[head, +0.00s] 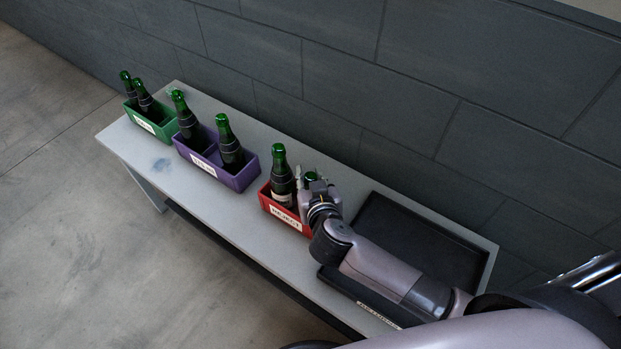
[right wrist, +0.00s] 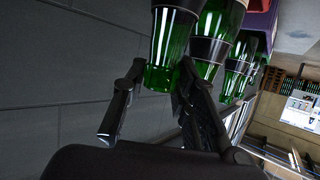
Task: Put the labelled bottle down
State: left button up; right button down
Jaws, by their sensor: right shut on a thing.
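My right gripper (head: 313,188) is at the red crate marked REJECT (head: 284,217). It is shut on a green bottle (head: 310,177), whose top shows just behind the fingers. In the right wrist view the held bottle (right wrist: 170,50) has a dark band and sits between the two fingers of my gripper (right wrist: 160,100). My gripper hides most of this bottle in the head view, so I cannot tell whether its base touches the crate floor. Another green bottle (head: 281,172) with a pale label stands upright in the red crate, left of the held one. My left gripper is not in view.
A purple crate (head: 238,180) and a green crate (head: 150,128), each holding two dark-banded bottles, stand farther left on the grey bench (head: 130,148). A black tray (head: 420,235) lies right of the red crate, partly under my arm. A dark wall (head: 350,80) runs behind the bench.

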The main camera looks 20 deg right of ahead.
dwell(0.3)
jog(key=c, duration=1.3)
grip_release()
jog(key=shift+f, duration=0.1)
jog(key=p+v, duration=0.1)
jog(key=v, duration=1.1)
jog(key=shift+p, duration=0.3)
